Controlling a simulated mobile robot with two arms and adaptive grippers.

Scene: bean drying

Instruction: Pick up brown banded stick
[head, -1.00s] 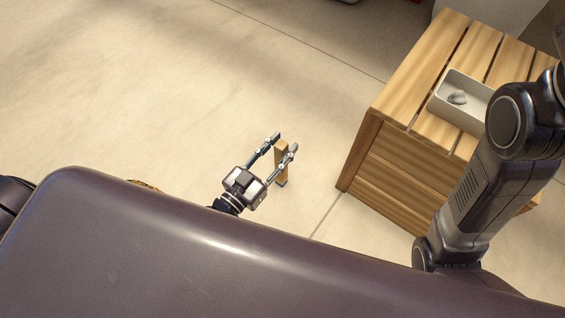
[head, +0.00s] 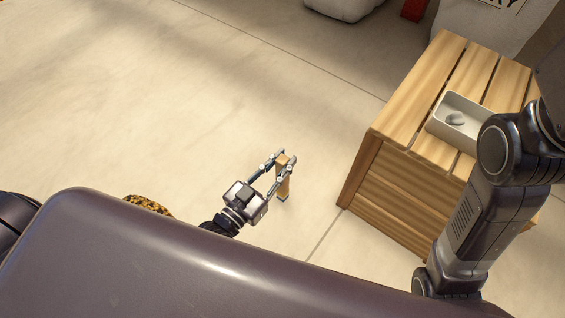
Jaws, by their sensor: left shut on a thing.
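The brown stick (head: 284,184) stands roughly upright between the fingers of my left gripper (head: 283,159). It is light brown with a dark bluish band near its lower end. My left gripper is shut on its upper part, left of the wooden crate. I cannot tell whether the stick's lower end touches the floor. My right arm comes down at the right side of the view; its gripper is not in view.
A speckled brown round thing (head: 147,203) shows at the left, partly hidden by my body. Pale sacks stand at the top.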

